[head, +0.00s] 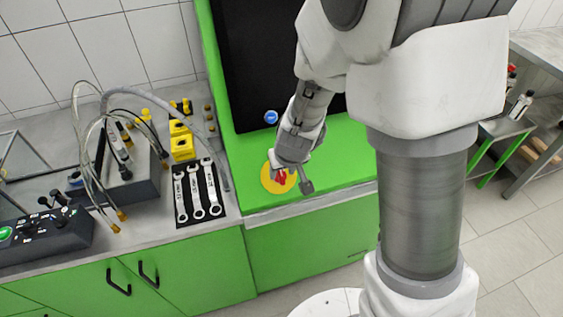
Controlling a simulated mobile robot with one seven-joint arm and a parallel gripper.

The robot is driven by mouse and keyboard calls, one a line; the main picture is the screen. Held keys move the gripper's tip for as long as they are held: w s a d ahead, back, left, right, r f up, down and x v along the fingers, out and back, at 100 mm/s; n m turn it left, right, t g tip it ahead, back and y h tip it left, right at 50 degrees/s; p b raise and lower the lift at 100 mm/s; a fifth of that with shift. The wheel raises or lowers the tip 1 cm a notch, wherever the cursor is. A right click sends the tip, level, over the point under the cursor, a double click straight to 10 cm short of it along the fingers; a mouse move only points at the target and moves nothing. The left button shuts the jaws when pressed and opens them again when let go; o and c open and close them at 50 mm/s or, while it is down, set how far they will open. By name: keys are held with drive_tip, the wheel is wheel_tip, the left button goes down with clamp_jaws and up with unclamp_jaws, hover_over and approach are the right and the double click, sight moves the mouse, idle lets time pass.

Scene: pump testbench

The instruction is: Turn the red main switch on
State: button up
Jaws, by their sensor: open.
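The red main switch (281,176) sits on a round yellow plate (268,184) on the green panel, near its front edge. My gripper (291,180) is right at the switch, with its fingers open on either side of it as far as I can see. The gripper hides part of the switch and the right part of the yellow plate. I cannot tell whether a finger touches the switch, nor clearly make out the angle of its handle.
Wrenches (197,190) lie on a black mat to the left. Yellow blocks (181,140) and a box with hoses (125,165) stand further left.

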drive_tip(key=shift+x, duration=0.75)
clamp_jaws()
